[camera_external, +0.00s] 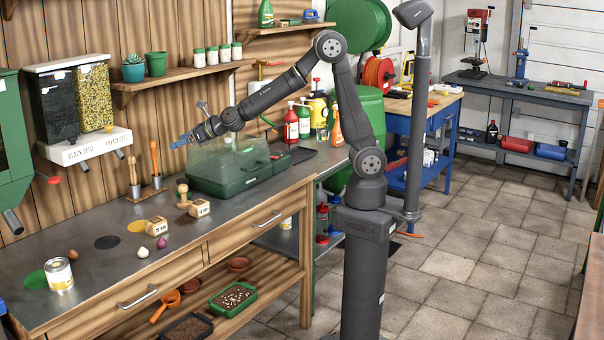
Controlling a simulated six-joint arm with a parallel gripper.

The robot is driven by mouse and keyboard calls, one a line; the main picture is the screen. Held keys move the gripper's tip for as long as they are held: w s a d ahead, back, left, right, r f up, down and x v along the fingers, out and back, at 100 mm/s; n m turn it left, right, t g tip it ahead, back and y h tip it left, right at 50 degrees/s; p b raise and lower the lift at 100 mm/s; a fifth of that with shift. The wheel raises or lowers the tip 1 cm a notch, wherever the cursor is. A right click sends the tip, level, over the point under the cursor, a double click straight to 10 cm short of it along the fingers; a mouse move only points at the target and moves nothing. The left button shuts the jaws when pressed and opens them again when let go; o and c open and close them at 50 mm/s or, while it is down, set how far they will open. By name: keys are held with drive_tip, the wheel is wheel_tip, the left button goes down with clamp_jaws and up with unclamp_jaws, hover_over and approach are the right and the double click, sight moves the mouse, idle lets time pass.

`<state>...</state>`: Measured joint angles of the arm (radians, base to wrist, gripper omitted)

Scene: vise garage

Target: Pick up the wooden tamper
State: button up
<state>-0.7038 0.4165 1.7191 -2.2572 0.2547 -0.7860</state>
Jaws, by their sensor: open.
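The wooden tamper (182,193) appears to be the small turned wooden piece standing upright on the metal-topped bench, just left of the green case. My gripper (181,142) is above the bench and clearly higher than the tamper, pointing left, with its bluish fingertips open and empty. The gripper and the tamper are well apart.
A green case with a clear raised lid (235,168) stands right of the tamper. Upright wooden-handled tools (155,165) stand behind. A can (59,273) is at the left front. A wall dispenser (80,110) hangs behind.

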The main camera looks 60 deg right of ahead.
drive_tip(key=w+d+r+m+t+h, duration=0.2)
drive_tip(key=w+d+r+m+h, duration=0.15)
drive_tip(key=w+m, duration=0.4)
drive_tip(key=m+g+h, duration=0.3)
drive_tip(key=m+g, duration=1.1)
drive_tip(key=m, duration=0.2)
hover_over(184, 203)
wheel_tip(184, 203, down, 8)
drive_tip(key=f, duration=1.7)
drive_tip(key=shift+w+d, duration=0.35)
drive_tip(key=shift+d, duration=0.05)
drive_tip(key=c, duration=1.2)
drive_tip(key=shift+r, duration=0.15)
